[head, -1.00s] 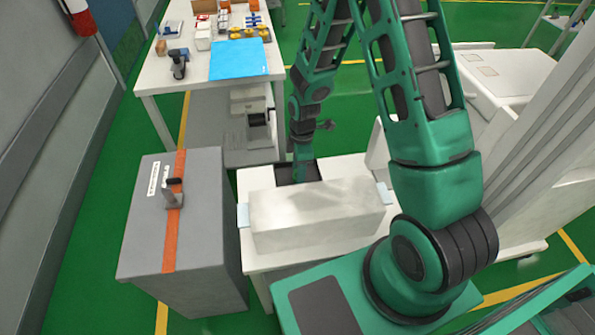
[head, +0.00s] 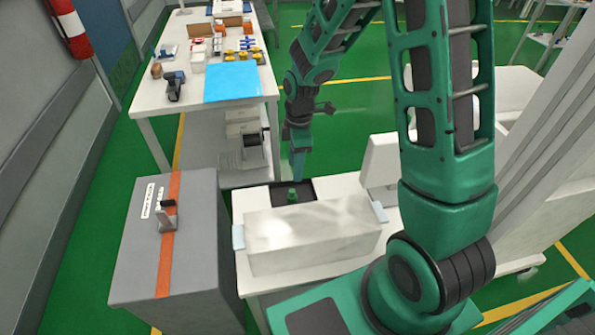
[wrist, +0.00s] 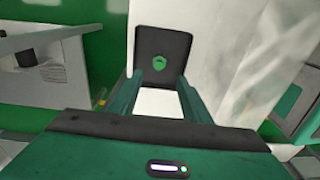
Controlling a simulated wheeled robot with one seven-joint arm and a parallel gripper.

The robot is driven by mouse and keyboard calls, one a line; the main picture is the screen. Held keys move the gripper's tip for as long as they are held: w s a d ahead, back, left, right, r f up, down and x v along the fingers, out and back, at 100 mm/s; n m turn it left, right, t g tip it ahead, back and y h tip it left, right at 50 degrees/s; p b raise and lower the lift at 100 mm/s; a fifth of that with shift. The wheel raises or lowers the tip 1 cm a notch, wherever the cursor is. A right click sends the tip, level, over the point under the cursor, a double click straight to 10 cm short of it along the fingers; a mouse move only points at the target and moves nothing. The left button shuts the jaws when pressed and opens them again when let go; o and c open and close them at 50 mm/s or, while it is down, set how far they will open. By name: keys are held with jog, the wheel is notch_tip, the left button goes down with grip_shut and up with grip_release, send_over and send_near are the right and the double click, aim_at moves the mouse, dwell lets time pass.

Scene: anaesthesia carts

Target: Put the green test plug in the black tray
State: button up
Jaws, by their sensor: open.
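The green test plug (head: 293,195) stands in the black tray (head: 309,187) on the white cart, behind the large whitish box. In the wrist view the plug (wrist: 160,62) shows as a small green shape on the dark tray (wrist: 178,45), beyond the fingertips. My gripper (wrist: 168,85) is open, with its two green fingers apart and nothing between them. In the head view my gripper (head: 298,165) hangs just above the tray, apart from the plug.
The whitish box (head: 312,238) stands on the cart in front of the tray. A grey cabinet (head: 190,245) with an orange strip stands at the left. A white table (head: 150,98) with a blue mat (head: 231,82) and several small items is at the back.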

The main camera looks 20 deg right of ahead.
jog(key=s+d+r+m+h, duration=0.1)
jog(key=s+d+r+m, duration=1)
jog(key=d+r, duration=0.15)
jog(key=s+d+r+m, duration=0.2)
jog(key=s+m, duration=0.3)
jog(key=s, duration=0.3)
jog(key=s+d+r+m, duration=0.2)
jog(key=s+r+m, duration=0.2)
jog(key=s+m, duration=0.2)
jog(key=shift+s+r, duration=0.25)
jog(key=shift+s, duration=0.95)
